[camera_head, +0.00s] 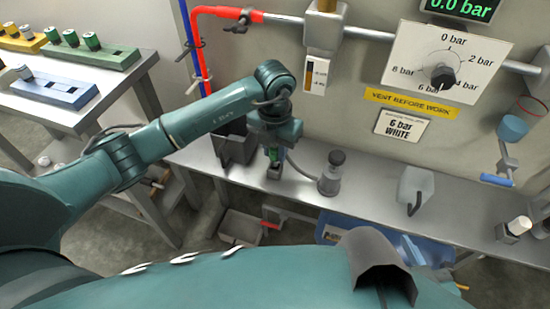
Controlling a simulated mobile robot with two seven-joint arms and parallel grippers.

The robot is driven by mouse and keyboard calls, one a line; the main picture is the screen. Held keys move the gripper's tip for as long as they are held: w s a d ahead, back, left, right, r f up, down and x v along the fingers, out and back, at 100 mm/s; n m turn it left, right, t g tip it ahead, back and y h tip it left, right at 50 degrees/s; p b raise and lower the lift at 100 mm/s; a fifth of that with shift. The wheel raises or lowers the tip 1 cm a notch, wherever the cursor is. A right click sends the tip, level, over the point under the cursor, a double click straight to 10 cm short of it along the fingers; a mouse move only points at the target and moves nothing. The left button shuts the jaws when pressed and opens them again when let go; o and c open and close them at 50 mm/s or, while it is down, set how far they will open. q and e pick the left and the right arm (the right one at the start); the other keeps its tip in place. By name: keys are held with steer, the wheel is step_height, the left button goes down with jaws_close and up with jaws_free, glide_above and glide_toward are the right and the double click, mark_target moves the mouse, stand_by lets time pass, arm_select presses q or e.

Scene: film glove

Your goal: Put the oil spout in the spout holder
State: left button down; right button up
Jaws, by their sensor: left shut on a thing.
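My left gripper (274,153) is over the back bench, left of a grey oil can (330,178) with a dark top. It is shut on a small, mostly hidden thing that I take to be the oil spout. A thin grey hose (302,172) curves from the can toward the gripper. A small grey block (275,173), possibly the spout holder, stands on the bench just below the fingers. I cannot tell whether the held piece touches it or sits in it. My right gripper is not in view.
A dark bin (236,146) stands left of the gripper. A pale jug (414,188) and a small holder with a white cylinder (514,229) stand to the right on the bench (375,200). A red pipe (199,50) and a pressure dial (443,75) are behind.

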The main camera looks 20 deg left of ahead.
mark_target(275, 158)
arm_select(q)
steer(key=shift+f, duration=1.5)
steer(key=shift+f+b, duration=0.1)
steer(key=shift+b, duration=0.2)
steer(key=c, duration=1.1)
jaws_free()
steer(key=shift+c, duration=0.2)
steer(key=shift+r, duration=0.3)
step_height(275, 158, up, 11)
steer(key=shift+f+p, duration=0.2)
steer(key=shift+p, duration=0.9)
steer(key=shift+r, duration=0.55)
